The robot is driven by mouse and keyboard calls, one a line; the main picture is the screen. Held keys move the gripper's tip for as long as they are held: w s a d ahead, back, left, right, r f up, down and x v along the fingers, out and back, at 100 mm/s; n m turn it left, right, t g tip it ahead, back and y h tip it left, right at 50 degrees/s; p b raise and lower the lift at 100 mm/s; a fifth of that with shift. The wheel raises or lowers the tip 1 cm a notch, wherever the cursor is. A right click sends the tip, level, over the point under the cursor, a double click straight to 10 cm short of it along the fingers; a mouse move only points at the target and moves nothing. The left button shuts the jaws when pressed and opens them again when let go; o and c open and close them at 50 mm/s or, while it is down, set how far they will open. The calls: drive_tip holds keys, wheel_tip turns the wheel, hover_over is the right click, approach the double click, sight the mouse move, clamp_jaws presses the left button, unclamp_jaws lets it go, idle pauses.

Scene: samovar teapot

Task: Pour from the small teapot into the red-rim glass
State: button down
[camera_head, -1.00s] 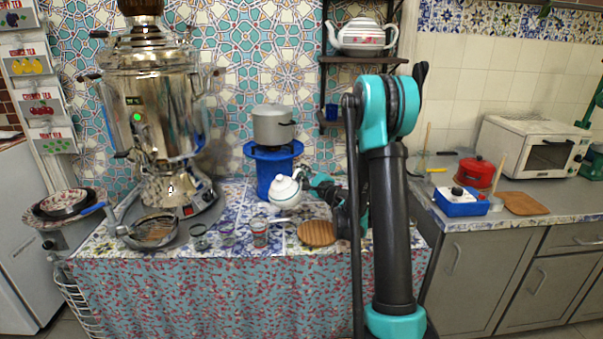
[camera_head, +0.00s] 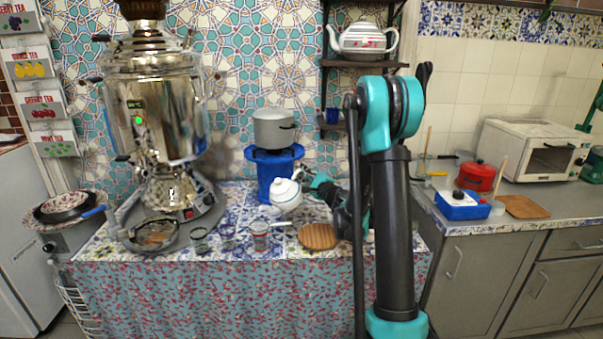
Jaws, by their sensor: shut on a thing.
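The small white teapot (camera_head: 286,194) is in the middle of the view, tilted to the left, above the tiled table. My gripper (camera_head: 308,182) is shut on it from the right side, at its handle; the fingertips are small and partly hidden. The red-rim glass (camera_head: 260,236) stands on the table just below and left of the teapot, upright. The teapot is apart from the glass, above it. I cannot make out any liquid stream.
Other small glasses (camera_head: 200,238) stand left of the red-rim glass. A round wooden board (camera_head: 318,236) lies to its right. A blue burner (camera_head: 272,168) with a grey pot (camera_head: 273,127) stands behind. A large samovar (camera_head: 158,110) fills the left.

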drive_tip(key=shift+s+a+r+n, duration=0.2)
drive_tip(key=shift+r+n, duration=0.25)
drive_tip(key=shift+r, duration=0.25)
drive_tip(key=shift+s+a+r+n, duration=0.2)
drive_tip(key=shift+r+n, duration=0.25)
drive_tip(key=shift+r, duration=0.2)
idle(1.7)
idle(1.6)
drive_tip(key=f+m, duration=0.1)
drive_tip(key=f, duration=0.1)
drive_tip(key=w+d+f+m, duration=0.1)
drive_tip(key=f+m, duration=0.1)
drive_tip(key=f, duration=0.1)
drive_tip(key=f+m, duration=0.1)
drive_tip(key=f, duration=0.2)
drive_tip(key=shift+w+d+m+g+h, duration=0.3)
drive_tip(key=shift+d+m+h, duration=0.05)
drive_tip(key=shift+m+h, duration=0.05)
drive_tip(key=shift+r+m, duration=0.5)
drive_tip(key=shift+r, duration=0.1)
drive_tip(key=shift+r+m, duration=0.25)
drive_tip(key=shift+m, duration=0.05)
